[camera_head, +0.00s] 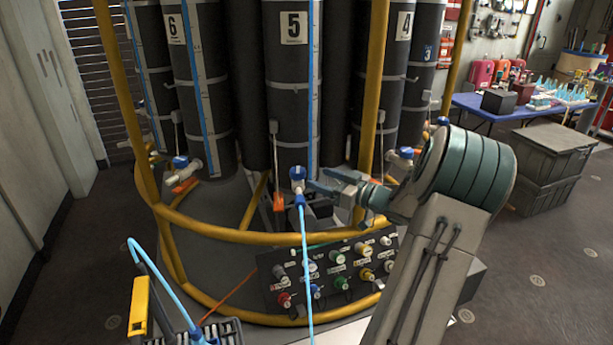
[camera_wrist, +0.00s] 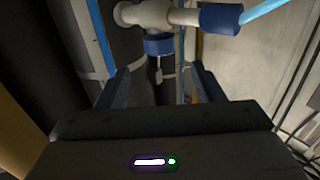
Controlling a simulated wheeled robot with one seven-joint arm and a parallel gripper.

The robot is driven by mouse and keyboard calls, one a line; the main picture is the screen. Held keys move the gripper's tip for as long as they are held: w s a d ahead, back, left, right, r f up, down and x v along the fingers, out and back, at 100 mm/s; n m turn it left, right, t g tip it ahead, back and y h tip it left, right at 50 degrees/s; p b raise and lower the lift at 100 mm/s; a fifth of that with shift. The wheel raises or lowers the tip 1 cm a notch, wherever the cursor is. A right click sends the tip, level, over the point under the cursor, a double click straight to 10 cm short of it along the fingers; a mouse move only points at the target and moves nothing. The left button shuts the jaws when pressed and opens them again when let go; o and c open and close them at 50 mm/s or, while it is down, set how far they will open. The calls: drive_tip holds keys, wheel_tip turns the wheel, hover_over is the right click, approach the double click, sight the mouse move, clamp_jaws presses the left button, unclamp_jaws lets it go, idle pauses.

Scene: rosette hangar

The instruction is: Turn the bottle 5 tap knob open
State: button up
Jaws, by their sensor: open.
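Bottle 5 (camera_head: 291,80) is a dark upright cylinder with a white "5" label. Its tap has a blue knob (camera_head: 297,173) low on the bottle's front, with a light blue hose (camera_head: 305,250) hanging below. In the wrist view the blue knob (camera_wrist: 158,45) sits on the white tap body (camera_wrist: 150,15). A blue hose fitting (camera_wrist: 221,17) is to its right. My gripper (camera_head: 316,187) is open beside the tap, reaching in from the right. In the wrist view its two fingers (camera_wrist: 158,78) are spread, with the knob lying between and just beyond their tips. Contact cannot be told.
A yellow tubular rail (camera_head: 250,237) rings the bottles. Bottles 6 (camera_head: 187,90) and 4 (camera_head: 402,80) have similar taps on either side. A valve panel (camera_head: 335,270) sits below. A blue table (camera_head: 500,112) and grey crates (camera_head: 550,150) stand right.

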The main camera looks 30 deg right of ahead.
drive_tip(key=v, duration=0.3)
idle(0.7)
